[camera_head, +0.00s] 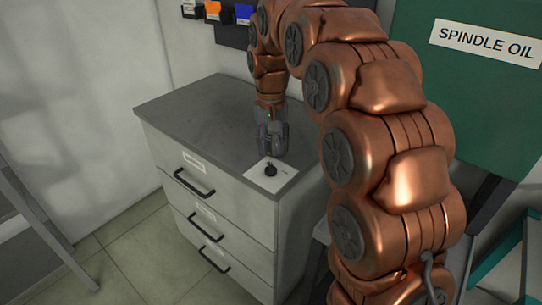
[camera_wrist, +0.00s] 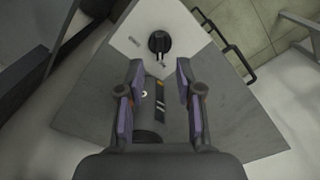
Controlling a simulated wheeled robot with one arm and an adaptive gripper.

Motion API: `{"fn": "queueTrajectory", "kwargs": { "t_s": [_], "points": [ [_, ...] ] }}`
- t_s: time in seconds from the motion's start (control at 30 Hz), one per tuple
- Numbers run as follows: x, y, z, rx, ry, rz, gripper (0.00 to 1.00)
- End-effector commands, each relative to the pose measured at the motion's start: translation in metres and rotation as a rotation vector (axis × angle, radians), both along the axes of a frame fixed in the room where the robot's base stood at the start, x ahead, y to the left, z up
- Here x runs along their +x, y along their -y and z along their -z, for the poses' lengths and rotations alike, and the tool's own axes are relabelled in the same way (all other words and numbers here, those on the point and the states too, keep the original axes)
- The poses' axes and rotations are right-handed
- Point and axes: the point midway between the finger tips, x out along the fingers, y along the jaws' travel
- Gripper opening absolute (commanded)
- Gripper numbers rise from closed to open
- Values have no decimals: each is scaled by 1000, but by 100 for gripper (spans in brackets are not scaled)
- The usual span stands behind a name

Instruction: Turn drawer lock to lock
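The drawer lock is a small black knob (camera_head: 270,171) on a white plate (camera_head: 285,175) at the front corner of the grey cabinet top. It also shows in the wrist view as a round black knob with a raised grip (camera_wrist: 160,42), ahead of my fingertips. My gripper (camera_head: 273,146) points down over the cabinet top, just behind the knob. The small marks on the plate are too small to read.
The cabinet (camera_head: 215,110) has several drawers with black handles (camera_head: 194,183), all closed. A green panel marked "SPINDLE OIL" (camera_head: 480,90) stands at the right, behind my arm. Coloured bins (camera_head: 215,10) hang on the back wall. The left part of the cabinet top is clear.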

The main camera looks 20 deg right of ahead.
Motion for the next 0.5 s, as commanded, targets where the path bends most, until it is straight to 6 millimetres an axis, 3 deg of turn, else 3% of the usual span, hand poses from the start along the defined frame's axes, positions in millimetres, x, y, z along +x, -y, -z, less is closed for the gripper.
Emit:
{"fn": "queueTrajectory", "kwargs": {
  "t_s": [0.3, 0.5],
  "points": [
    [1, 0, -45, 0, 3, 0, 35],
    [0, 0, -59, 0, -1, 0, 35]
  ]
}}
